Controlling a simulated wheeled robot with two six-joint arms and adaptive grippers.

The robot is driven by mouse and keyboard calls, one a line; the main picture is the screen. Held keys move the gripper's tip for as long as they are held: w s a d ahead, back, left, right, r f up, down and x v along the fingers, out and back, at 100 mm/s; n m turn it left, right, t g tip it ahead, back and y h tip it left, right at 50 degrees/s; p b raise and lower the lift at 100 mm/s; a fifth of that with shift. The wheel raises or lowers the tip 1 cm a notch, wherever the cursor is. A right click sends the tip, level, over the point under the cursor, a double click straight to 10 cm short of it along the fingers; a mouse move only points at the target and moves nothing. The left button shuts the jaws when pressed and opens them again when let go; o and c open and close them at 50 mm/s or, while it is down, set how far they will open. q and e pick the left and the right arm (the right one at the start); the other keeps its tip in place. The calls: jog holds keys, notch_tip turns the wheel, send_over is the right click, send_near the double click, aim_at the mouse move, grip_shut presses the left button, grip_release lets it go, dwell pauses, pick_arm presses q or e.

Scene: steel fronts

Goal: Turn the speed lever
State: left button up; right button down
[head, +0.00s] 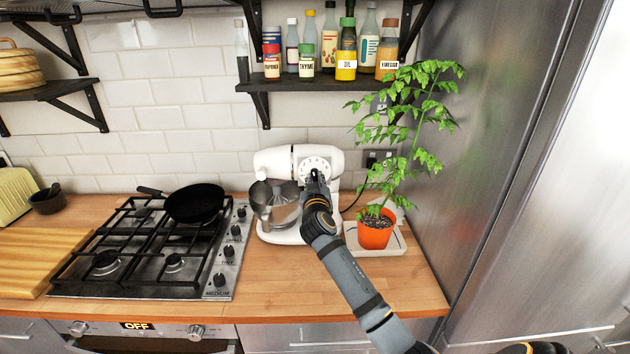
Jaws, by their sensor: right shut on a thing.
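A white stand mixer (275,160) with a steel bowl (272,203) stands on the wooden counter against the tiled wall. A round, marked speed dial (307,161) is on the side of its head. My right gripper (315,175) reaches up from the lower right to this dial and is shut on the speed lever there. The fingers hide the lever itself, so its exact setting cannot be read. My left gripper is not in view.
A potted plant (375,232) on a pale tray (392,247) stands close right of my forearm. A gas hob (105,262) with a black pan (195,202) is left of the mixer. A bottle shelf (320,82) hangs above; a steel fridge (490,130) bounds the right.

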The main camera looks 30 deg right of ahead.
jog(key=n, duration=0.2)
jog(key=n+p, duration=0.1)
jog(key=n, duration=0.1)
jog(key=shift+r+n, duration=0.3)
jog(key=shift+r, duration=0.05)
jog(key=n+p, duration=0.2)
jog(key=n, duration=0.2)
jog(key=shift+n, duration=0.3)
jog(key=n+p, duration=0.2)
jog(key=n, duration=0.3)
jog(key=shift+r+p, duration=0.1)
jog(key=shift+p, duration=0.3)
jog(key=n+p, duration=0.2)
jog(key=n, duration=0.3)
jog(key=shift+n, duration=0.3)
jog(key=c, duration=1.4)
grip_release()
jog(key=shift+o, duration=0.9)
jog(key=shift+f, duration=0.2)
jog(key=shift+w+f, duration=0.1)
jog(key=shift+f, duration=0.05)
